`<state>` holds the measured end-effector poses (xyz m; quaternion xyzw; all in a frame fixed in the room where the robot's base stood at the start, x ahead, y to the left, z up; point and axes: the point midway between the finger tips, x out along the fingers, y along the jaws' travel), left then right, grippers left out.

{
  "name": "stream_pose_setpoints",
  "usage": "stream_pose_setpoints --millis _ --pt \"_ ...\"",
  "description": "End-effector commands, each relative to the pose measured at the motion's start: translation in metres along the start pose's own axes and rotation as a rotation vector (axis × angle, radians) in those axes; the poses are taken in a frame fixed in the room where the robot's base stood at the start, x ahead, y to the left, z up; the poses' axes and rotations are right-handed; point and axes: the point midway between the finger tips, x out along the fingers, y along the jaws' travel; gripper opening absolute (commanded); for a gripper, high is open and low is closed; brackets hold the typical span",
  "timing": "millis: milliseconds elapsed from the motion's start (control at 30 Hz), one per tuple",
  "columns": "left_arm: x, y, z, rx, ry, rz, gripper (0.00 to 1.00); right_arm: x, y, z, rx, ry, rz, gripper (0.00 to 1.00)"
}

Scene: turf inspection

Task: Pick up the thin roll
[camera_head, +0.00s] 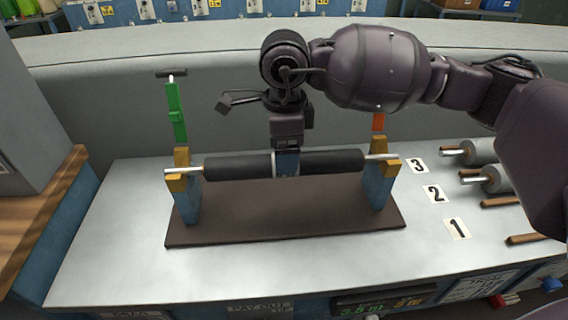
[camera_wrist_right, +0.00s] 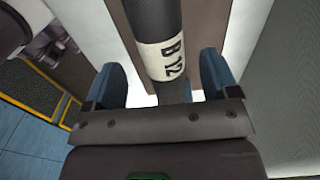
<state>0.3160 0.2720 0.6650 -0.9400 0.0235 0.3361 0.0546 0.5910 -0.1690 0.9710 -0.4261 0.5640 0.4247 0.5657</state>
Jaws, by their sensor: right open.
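A thin dark roll (camera_head: 235,166) lies level across two blue posts with yellow tops. Its bare metal shaft ends rest on the posts. In the right wrist view the roll (camera_wrist_right: 152,18) has a white band marked "B 12". My right gripper (camera_head: 287,165) points down at the middle of the roll. In the right wrist view its two blue fingers (camera_wrist_right: 162,75) stand apart, one on each side of the roll, with gaps beside it. It is open. The fingers partly hide the roll's middle in the head view. My left gripper is not in view.
The stand's brown base plate (camera_head: 290,212) sits on a pale bench (camera_head: 110,255). Grey rolls (camera_head: 484,151) lie at right beside number cards (camera_head: 436,194). The bench's front left is clear.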

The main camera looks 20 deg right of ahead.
Motion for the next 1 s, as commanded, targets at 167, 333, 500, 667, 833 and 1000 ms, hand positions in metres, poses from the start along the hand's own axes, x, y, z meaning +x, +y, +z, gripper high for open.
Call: stream_pose_setpoints --millis 167,333,500,667,833,1000 --pt "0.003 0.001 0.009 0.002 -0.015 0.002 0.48 0.031 -0.001 -0.002 0.001 0.003 0.009 0.80" --pt "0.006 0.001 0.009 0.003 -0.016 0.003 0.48 0.043 -0.001 -0.002 0.000 0.002 0.004 0.80" --pt "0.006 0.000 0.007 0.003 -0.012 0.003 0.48 0.041 -0.001 -0.002 0.000 0.001 0.001 0.80" --pt "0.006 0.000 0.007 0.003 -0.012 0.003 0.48 0.041 -0.001 -0.001 0.000 0.001 0.002 0.59" --pt "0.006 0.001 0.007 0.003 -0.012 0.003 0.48 0.041 -0.001 -0.001 0.001 0.001 0.002 0.33" --pt "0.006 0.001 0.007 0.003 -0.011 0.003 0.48 0.041 -0.001 -0.001 0.001 0.001 0.002 0.08"
